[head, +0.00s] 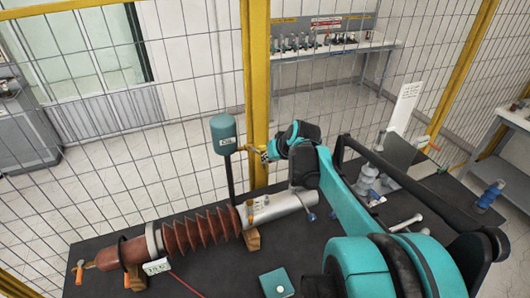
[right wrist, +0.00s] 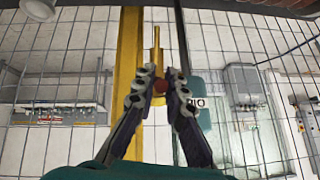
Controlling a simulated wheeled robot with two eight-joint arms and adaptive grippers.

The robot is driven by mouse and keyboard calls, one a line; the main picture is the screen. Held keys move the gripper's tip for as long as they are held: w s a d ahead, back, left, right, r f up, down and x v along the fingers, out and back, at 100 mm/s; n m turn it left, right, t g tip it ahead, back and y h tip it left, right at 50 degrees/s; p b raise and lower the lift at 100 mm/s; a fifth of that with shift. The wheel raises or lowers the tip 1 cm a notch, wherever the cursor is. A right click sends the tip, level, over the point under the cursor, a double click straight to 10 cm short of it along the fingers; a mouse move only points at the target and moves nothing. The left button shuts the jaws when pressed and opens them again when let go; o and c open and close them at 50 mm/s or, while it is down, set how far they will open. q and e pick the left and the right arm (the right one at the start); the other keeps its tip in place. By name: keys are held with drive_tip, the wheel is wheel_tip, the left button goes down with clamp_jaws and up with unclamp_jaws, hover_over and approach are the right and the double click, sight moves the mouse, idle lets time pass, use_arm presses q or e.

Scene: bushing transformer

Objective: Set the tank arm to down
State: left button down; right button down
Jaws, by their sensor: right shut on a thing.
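The teal tank (head: 223,133) stands upright on a black post behind the bushing, with a white label on its front. Part of it shows behind the right finger in the right wrist view (right wrist: 200,112). My right gripper (head: 258,152) is just right of the tank, level with its lower part. Its fingers (right wrist: 161,88) are shut on the tank arm, whose reddish end (right wrist: 161,86) shows between the fingertips. A thin yellow rod (right wrist: 156,45) rises beyond the fingertips. The exact tilt of the tank arm is hard to tell. My left gripper is out of view.
A brown ribbed bushing (head: 195,233) with a grey cylinder (head: 285,205) lies on wooden blocks on the dark table (head: 220,275). A yellow fence post (head: 257,80) and wire mesh stand close behind my gripper. A teal box (head: 276,283) lies at the front.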

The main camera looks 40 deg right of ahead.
wheel_tip(320, 180, down, 10)
drive_tip(key=s+t+h+b, duration=0.1)
drive_tip(key=s+t+b, duration=0.1)
drive_tip(key=t+b, duration=0.3)
drive_tip(key=shift+s+a+h+b, duration=0.2)
drive_tip(key=shift+a+h+b, duration=0.15)
drive_tip(key=shift+b, duration=2.05)
drive_tip(key=c, duration=1.6)
unclamp_jaws()
drive_tip(key=shift+o, duration=0.2)
wheel_tip(320, 180, up, 10)
drive_tip(key=shift+f, duration=0.1)
